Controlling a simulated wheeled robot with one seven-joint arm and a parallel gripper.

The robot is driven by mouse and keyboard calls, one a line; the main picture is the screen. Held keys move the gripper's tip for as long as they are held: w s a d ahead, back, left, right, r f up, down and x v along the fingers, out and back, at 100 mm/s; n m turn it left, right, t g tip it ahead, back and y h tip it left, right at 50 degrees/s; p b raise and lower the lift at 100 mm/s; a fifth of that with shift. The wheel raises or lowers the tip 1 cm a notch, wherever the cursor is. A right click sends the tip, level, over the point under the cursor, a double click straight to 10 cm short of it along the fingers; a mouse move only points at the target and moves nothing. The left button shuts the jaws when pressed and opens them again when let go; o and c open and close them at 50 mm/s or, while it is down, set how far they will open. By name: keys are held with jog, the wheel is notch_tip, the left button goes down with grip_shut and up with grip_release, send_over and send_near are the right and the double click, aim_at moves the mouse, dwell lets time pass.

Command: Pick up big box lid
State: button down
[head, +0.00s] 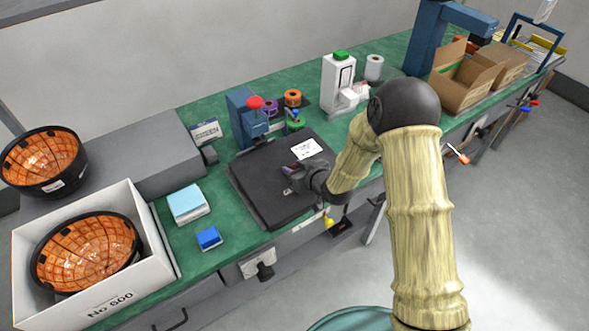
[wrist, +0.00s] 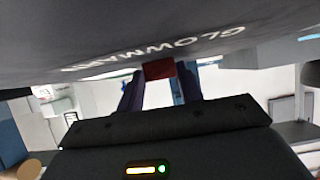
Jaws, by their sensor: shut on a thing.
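The big box lid (head: 262,172) is a flat black slab with a white label, on the green bench in the head view. It appears to lie on a dark base whose edge shows at left; whether there is a gap between them I cannot tell. My gripper (head: 294,170) is at the lid's right side, shut on it. In the wrist view, a dark surface with pale lettering, likely the lid (wrist: 150,40), fills the top. The fingers of my gripper (wrist: 160,80) reach up to it, with a red piece between their tips. The exact contact is hidden.
A blue press with a red knob (head: 255,103) stands behind the lid. A white device (head: 338,82) is behind to the right. A light-blue stack (head: 188,203) and a blue box (head: 208,238) lie left. A white carton (head: 165,245) holds an orange-lined bowl. Open cardboard boxes (head: 455,95) stand far right.

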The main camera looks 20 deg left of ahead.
jog(key=shift+r, duration=0.45)
jog(key=shift+s+d+r+b, duration=0.1)
jog(key=shift+d+r+b, duration=0.1)
jog(key=shift+r+b, duration=0.1)
jog(key=s+d, duration=0.9)
jog(key=d, duration=0.2)
jog(key=shift+s+d+r, duration=0.2)
jog(key=shift+s, duration=0.05)
jog(key=shift+p, duration=0.55)
jog(key=shift+s+d+f+p, duration=0.15)
jog(key=shift+s+d+p, duration=0.85)
jog(key=shift+p, duration=3.35)
